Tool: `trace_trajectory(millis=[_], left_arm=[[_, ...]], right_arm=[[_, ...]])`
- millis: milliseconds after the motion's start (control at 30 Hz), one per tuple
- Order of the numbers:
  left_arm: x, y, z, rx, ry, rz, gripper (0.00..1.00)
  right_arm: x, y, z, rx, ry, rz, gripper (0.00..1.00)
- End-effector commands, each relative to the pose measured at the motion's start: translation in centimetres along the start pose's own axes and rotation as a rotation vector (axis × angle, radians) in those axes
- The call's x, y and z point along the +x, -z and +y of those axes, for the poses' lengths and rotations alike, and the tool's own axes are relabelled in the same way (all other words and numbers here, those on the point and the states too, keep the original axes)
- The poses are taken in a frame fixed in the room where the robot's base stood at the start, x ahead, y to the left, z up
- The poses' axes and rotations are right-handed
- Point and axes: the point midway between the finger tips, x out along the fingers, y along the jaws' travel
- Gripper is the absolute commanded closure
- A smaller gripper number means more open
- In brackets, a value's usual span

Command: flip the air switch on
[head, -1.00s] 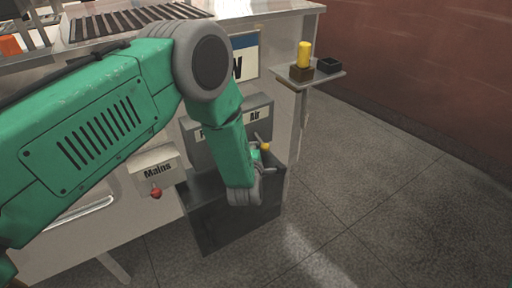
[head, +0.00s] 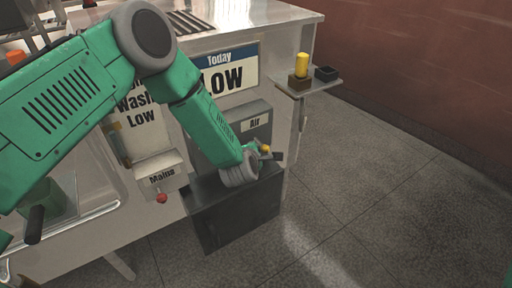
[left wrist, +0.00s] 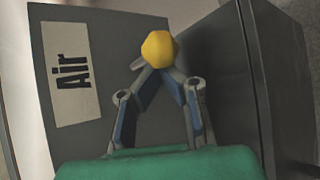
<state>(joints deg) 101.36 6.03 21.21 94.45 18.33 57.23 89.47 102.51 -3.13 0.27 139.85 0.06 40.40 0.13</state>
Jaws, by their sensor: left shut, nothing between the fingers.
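The grey air switch box (head: 262,111) carries a white "Air" label (left wrist: 72,72), which reads sideways in the left wrist view. A yellow knob (left wrist: 158,48) sits in front of the box; it also shows in the head view (head: 265,148). My left gripper (left wrist: 164,68) is shut and empty. Its fingertips meet right at the yellow knob, seemingly touching or just beside it; I cannot tell which. The knob's lever is mostly hidden behind the fingers. My right gripper is not in view.
A dark box (head: 232,215) stands below the air box. A "Mains" box (head: 163,171) with a red knob (head: 161,198) is to the left. The floor at right is clear.

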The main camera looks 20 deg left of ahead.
Motion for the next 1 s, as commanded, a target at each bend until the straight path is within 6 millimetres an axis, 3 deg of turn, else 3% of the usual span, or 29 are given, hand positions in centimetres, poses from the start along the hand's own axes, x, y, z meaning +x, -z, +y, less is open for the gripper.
trace_trajectory(millis=[233, 1000], left_arm=[[-0.4, -0.4, 0.7, -0.094, 0.118, -0.001, 1.00], [-1.1, -0.9, 1.8, -0.087, 0.112, 0.000, 1.00]], right_arm=[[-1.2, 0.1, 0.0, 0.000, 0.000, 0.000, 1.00], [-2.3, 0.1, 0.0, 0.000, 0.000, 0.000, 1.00]])
